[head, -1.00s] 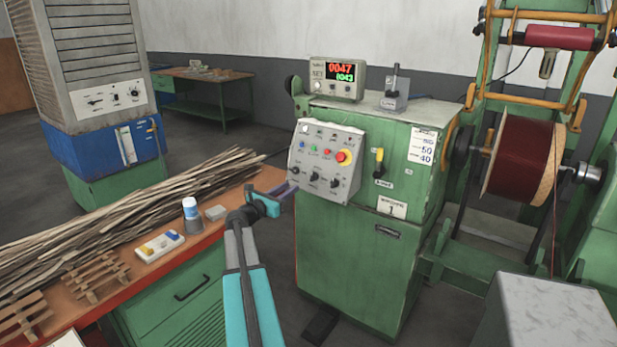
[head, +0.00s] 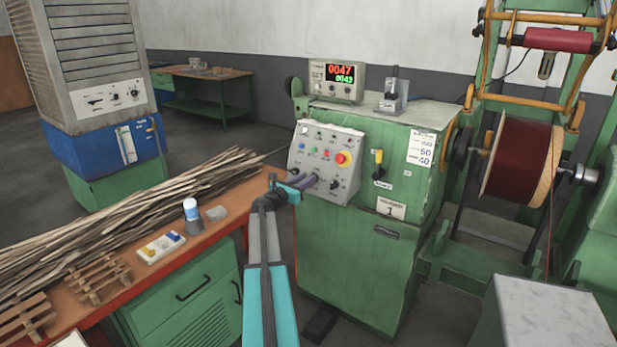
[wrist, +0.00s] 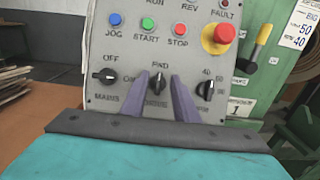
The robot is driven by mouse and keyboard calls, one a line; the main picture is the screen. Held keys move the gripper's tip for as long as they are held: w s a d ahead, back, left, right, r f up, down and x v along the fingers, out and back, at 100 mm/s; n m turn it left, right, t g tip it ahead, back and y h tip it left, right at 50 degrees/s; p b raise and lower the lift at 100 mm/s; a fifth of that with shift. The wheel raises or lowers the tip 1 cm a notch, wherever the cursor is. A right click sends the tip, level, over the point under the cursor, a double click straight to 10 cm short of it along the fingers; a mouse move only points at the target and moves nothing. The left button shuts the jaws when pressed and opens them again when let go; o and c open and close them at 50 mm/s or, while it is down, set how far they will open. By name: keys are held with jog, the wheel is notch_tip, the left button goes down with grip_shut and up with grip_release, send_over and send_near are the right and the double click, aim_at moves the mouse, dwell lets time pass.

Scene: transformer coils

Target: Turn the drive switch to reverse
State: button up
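The drive switch (wrist: 157,80) is the black middle knob in the lower row of the grey control panel (head: 327,138). In the wrist view its handle stands about upright, below a label that looks like FWD; the label under it is too blurred to read for sure. My gripper (wrist: 159,81) is open, with one purple finger on each side of this knob; I cannot tell whether they touch it. In the head view my gripper (head: 312,181) is at the panel's lower middle and hides the knob.
The MAINS knob (wrist: 103,76) lies left of the fingers and another knob (wrist: 207,88) close to the right. A red emergency button (wrist: 222,34) and a yellow-handled lever (wrist: 256,45) are up to the right. The workbench (head: 205,240) with wood strips is left.

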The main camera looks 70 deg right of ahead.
jog(key=shift+x, duration=1.05)
grip_shut()
